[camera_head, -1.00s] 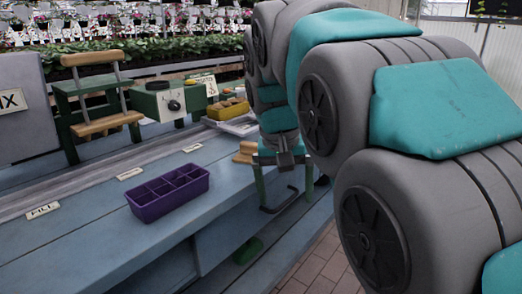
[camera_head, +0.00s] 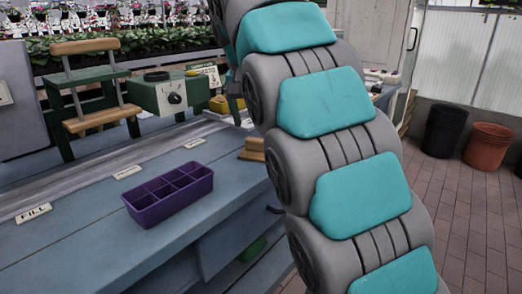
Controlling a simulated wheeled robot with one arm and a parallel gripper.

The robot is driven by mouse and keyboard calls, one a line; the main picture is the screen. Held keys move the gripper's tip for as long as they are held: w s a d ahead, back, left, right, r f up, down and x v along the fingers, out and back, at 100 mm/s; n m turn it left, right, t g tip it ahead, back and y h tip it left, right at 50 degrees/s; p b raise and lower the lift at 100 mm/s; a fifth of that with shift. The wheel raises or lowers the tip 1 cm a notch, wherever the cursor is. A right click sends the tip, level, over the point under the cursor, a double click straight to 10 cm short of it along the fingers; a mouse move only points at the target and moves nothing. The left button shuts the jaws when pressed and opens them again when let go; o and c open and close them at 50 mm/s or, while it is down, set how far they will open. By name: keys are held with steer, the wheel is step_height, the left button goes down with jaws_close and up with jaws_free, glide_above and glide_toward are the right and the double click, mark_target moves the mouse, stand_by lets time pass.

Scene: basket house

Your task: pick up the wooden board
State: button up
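A tan wooden piece (camera_head: 252,149) lies near the right edge of the blue-grey bench. My arm covers its right side, so its full shape is hidden. Two more tan wooden slats, an upper one (camera_head: 85,46) and a lower one (camera_head: 101,119), belong to a green stand at the back left. I cannot tell for certain which is the wooden board. My gripper is hidden behind my own arm, so its place and state do not show.
A purple divided tray (camera_head: 170,196) sits on the bench (camera_head: 90,245). A green box with a dial (camera_head: 174,97) stands behind it. Dark (camera_head: 444,131) and terracotta (camera_head: 486,147) pots stand on the brick floor at right, where floor is free. A green thing (camera_head: 250,248) lies below the bench.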

mark_target(259, 138)
steer(key=shift+w+x, duration=0.1)
steer(key=shift+x, duration=1.4)
steer(key=shift+w+x, duration=0.15)
steer(key=shift+x, duration=1.35)
steer(key=shift+a+r, duration=0.1)
steer(key=c, duration=1.3)
steer(key=shift+o, duration=0.2)
steer(key=shift+r, duration=0.15)
steer(key=shift+r, duration=1.65)
steer(key=s+d+b, duration=0.1)
steer(key=s+d, duration=0.1)
steer(key=s, duration=0.5)
steer(key=s+d+r+b, duration=0.1)
steer(key=s+d, duration=0.1)
steer(key=s, duration=0.6)
steer(key=shift+s+d+r, duration=0.2)
steer(key=shift+d, duration=0.1)
